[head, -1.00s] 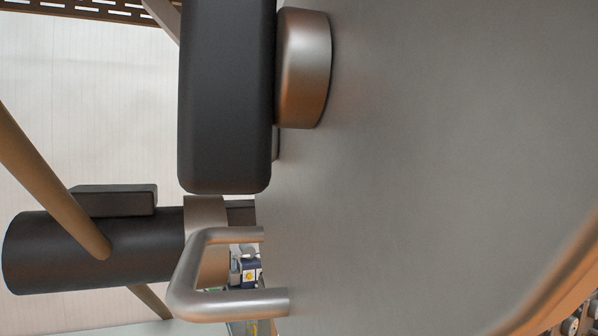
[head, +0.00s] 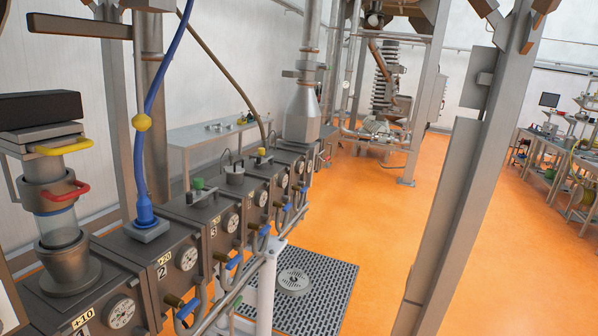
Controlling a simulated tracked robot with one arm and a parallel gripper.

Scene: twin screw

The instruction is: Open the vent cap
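A row of grey barrel blocks (head: 205,232) with round dials runs from the lower left towards the middle. On top stand a round grey cap-like fitting (head: 235,174) with a thin loop above it, a fitting with a green knob (head: 198,184), and one with a yellow top (head: 262,152). I cannot tell for sure which of these is the vent cap, or whether it is open or closed. My gripper is not in view.
A feed throat with a red handle (head: 68,195) and a yellow handle (head: 63,147) stands at the left. A blue hose (head: 150,95) drops onto block 2. A grey post (head: 440,230) rises on the right. The orange floor (head: 385,230) is open beyond a floor grate (head: 325,285).

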